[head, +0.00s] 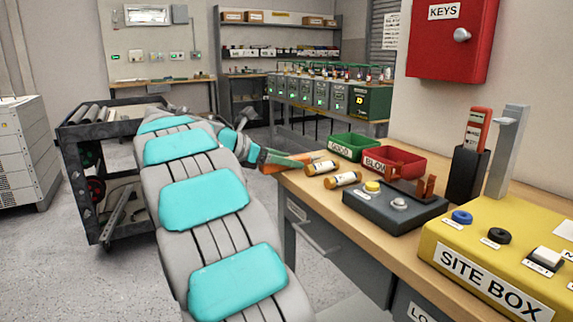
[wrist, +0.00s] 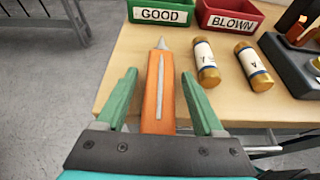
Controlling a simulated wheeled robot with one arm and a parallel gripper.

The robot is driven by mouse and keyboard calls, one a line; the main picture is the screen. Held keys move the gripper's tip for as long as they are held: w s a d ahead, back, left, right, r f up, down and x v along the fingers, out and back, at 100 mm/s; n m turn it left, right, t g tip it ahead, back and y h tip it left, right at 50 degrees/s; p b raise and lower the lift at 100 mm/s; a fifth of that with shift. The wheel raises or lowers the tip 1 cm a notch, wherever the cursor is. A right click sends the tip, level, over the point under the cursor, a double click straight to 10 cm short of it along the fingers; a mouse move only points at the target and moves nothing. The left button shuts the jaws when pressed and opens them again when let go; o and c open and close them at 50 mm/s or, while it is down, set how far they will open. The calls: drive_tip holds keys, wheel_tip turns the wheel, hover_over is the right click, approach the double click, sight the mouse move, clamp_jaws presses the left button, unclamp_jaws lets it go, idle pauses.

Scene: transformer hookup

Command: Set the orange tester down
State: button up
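The orange tester (wrist: 153,103) is a long orange stick with a pale stripe and a grey pointed tip. In the wrist view it lies between the two green fingers of my gripper (wrist: 161,76), tip pointing away over the workbench. A gap shows on each side of it, so the fingers look open around it. In the head view my gripper (head: 268,160) is at the bench's near left corner, with the tester (head: 290,162) partly hidden by it. I cannot tell whether the tester rests fully on the wood.
On the workbench (wrist: 125,65), two fuses (head: 322,167) (head: 343,180) lie right of the tester. The green GOOD bin (head: 355,146) and red BLOWN bin (head: 394,162) stand behind. A dark device (head: 395,207) and the yellow site box (head: 490,255) are further right. A cart (head: 110,190) is left.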

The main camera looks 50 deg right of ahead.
clamp_jaws()
idle(0.3)
drive_tip(key=shift+r, duration=0.1)
drive_tip(key=shift+r, duration=1.6)
drive_tip(key=shift+s+a+r, duration=0.15)
drive_tip(key=s+a+r, duration=0.1)
drive_tip(key=s+a, duration=0.8)
drive_tip(key=a, duration=0.3)
drive_tip(key=shift+s+a+r, duration=0.15)
drive_tip(key=shift+s, duration=0.15)
drive_tip(key=shift+w, duration=0.1)
